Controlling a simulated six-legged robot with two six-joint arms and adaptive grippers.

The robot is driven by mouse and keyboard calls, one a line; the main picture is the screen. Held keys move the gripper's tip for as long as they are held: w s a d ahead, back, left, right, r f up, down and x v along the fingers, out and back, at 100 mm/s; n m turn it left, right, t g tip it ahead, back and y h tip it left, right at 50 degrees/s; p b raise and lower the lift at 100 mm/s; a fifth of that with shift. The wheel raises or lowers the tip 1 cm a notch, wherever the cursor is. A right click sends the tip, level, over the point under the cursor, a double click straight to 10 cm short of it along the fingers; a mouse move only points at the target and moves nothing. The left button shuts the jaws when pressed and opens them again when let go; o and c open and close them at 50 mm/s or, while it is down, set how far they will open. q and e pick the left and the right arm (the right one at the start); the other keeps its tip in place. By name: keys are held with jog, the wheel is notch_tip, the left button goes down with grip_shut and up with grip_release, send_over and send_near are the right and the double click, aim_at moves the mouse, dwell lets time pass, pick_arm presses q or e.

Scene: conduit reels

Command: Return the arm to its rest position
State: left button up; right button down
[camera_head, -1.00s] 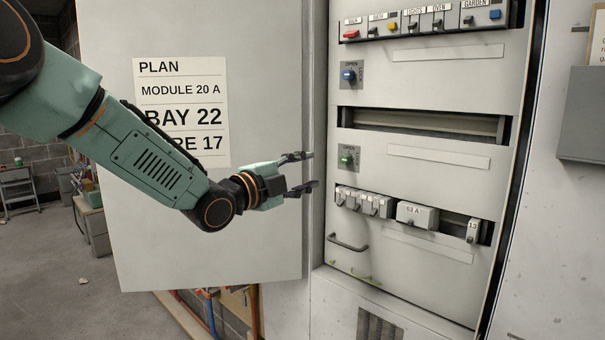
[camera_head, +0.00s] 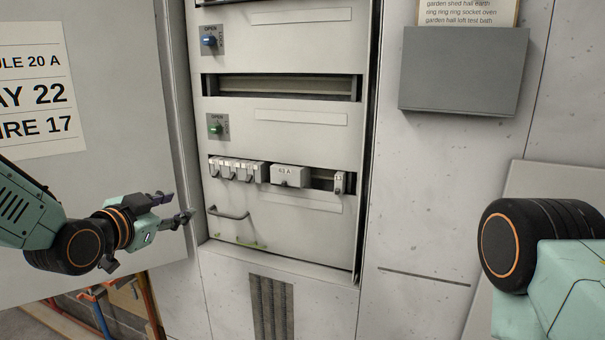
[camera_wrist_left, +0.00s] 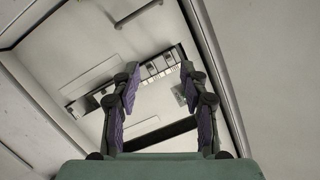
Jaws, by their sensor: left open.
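My left arm comes in from the left in the head view. Its gripper (camera_head: 178,208) is open and empty, in front of the open door's edge and left of the cabinet's (camera_head: 290,237) lower panel, apart from the switches. In the left wrist view the two fingers of the left gripper (camera_wrist_left: 162,95) stand apart with nothing between them, and the cabinet's inside shows beyond. Part of my right arm shows at the right edge of the head view; its gripper is out of view.
The open cabinet door (camera_head: 110,190) carries a printed plan sheet (camera_head: 40,90). A row of small breakers (camera_head: 237,170) and a 63 A block (camera_head: 289,177) sit in the lower slot. A grey box (camera_head: 463,70) is on the wall at right. Pipes (camera_head: 98,310) run below the door.

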pick_arm(q)
jog(key=s+d+f+n+g+y+b, duration=0.1)
jog(key=s+f+n+g, duration=0.1)
jog(key=s+f, duration=0.45)
jog(key=s+f+n+g, duration=0.2)
jog(key=s+f+n, duration=0.1)
jog(key=f, duration=0.7)
jog(key=s+d+f+n+g+y+b, duration=0.1)
jog(key=s+f+n+g, duration=0.2)
jog(key=f, duration=0.6)
jog(key=s+f+g+b, duration=0.1)
jog(key=s+f+g, duration=0.1)
jog(key=s+f, duration=0.4)
jog(key=s+f+g+y+b, duration=0.1)
jog(key=s+f+g, duration=0.2)
jog(key=s, duration=1.1)
jog(key=s+f+g+b, duration=0.1)
jog(key=s+f+g, duration=0.2)
jog(key=s+f, duration=0.7)
jog(key=shift+s+d+n, duration=0.3)
jog(key=shift+d, duration=0.1)
jog(key=shift+f, duration=0.1)
jog(key=shift+c, duration=0.2)
jog(key=shift+c, duration=0.5)
jog(key=shift+a, duration=0.15)
